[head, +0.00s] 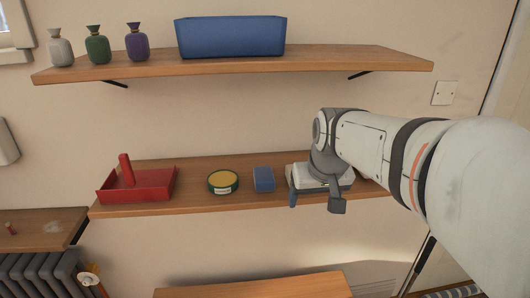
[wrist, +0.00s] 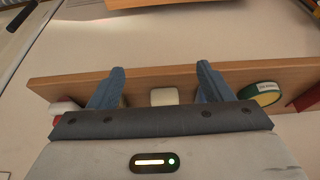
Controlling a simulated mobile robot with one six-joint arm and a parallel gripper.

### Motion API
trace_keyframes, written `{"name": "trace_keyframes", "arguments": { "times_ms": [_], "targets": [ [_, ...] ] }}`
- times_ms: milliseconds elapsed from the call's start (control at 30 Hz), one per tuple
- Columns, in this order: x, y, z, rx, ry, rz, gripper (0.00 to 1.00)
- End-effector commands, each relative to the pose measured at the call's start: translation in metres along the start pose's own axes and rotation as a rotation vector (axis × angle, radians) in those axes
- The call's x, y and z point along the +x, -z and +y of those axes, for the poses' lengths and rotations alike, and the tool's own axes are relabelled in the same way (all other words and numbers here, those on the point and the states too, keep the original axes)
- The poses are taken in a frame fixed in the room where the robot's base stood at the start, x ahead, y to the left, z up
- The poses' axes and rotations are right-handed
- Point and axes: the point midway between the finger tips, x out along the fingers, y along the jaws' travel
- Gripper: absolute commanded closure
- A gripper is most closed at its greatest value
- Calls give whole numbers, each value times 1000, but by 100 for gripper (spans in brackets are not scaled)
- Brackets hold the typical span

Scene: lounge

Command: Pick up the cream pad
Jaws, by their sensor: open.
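The cream pad (wrist: 163,97) lies on the wooden shelf in the wrist view, a small pale block with rounded corners. It shows between the two blue fingers of my gripper (wrist: 160,72), with a clear gap on each side. The fingers are spread and hold nothing. In the head view my gripper (head: 316,190) is over the right part of the lower shelf (head: 210,205). My gripper and arm hide the pad there.
A blue block (head: 263,179), a round green tin with a yellow top (head: 223,181) and a red tray (head: 140,190) stand left of my gripper. A white item (wrist: 66,106) is beyond the left finger in the wrist view. The upper shelf (head: 230,65) holds a blue bin (head: 230,37) and vases.

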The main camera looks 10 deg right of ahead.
Motion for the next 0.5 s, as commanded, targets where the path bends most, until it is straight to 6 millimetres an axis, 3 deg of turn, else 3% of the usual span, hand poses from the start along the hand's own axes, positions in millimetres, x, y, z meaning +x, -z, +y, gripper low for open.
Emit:
{"name": "trace_keyframes", "arguments": {
  "times_ms": [167, 500],
  "targets": [
    [1, 30, 0, 2, 0, 17, 27],
    [23, 88, 0, 4, 0, 15, 27]
  ]
}}
